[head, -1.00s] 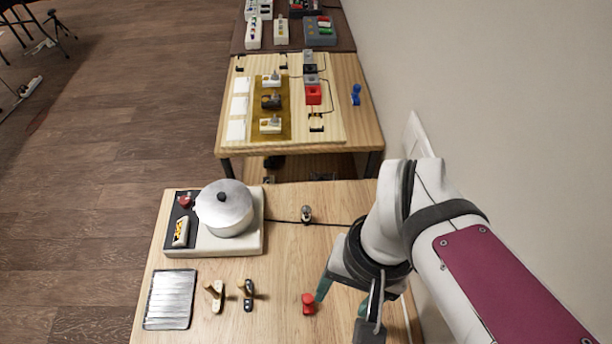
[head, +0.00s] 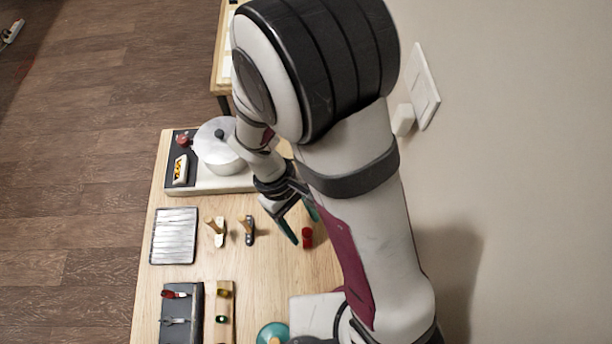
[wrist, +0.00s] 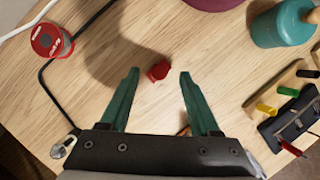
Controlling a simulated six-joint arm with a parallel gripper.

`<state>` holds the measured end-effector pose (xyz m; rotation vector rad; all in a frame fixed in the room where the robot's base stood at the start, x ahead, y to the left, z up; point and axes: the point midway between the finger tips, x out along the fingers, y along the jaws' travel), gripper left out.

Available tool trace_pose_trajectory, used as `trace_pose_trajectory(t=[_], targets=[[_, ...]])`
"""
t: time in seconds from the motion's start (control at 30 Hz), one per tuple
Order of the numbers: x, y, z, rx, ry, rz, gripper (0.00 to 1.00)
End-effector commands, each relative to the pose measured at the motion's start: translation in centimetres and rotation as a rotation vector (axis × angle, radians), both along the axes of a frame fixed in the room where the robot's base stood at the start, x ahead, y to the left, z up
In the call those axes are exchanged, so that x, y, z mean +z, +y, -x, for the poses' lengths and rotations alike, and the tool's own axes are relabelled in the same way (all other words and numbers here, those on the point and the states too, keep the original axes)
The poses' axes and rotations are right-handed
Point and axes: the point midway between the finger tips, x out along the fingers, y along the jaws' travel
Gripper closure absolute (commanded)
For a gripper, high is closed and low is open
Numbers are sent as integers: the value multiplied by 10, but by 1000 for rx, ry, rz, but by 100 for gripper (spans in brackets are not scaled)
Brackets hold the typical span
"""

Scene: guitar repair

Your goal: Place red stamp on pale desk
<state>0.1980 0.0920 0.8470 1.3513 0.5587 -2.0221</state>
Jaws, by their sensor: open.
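The red stamp (head: 307,238) stands on the pale wooden desk (head: 270,265), right of two wooden-handled tools. My gripper (head: 306,229) is open with its green fingers pointing down at the stamp. In the wrist view, the stamp (wrist: 158,71) shows between and slightly beyond the open fingertips (wrist: 160,75), with a gap on each side. The fingers do not appear to touch it. My arm hides the desk's right part in the head view.
A pot (head: 219,150) stands at the back, and a ribbed metal plate (head: 174,236) lies at left. A tool tray (head: 182,315) is at the front. The wrist view shows a red labelled can (wrist: 47,40), a black cable (wrist: 75,38) and a teal bottle (wrist: 281,25).

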Motion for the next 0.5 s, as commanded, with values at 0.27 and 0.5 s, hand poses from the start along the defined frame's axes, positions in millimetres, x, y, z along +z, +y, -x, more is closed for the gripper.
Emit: trace_pose_trajectory(t=[0.27,0.5], targets=[[-33,-10,9,-2,0,0,37],[-33,-10,9,-2,0,0,53]])
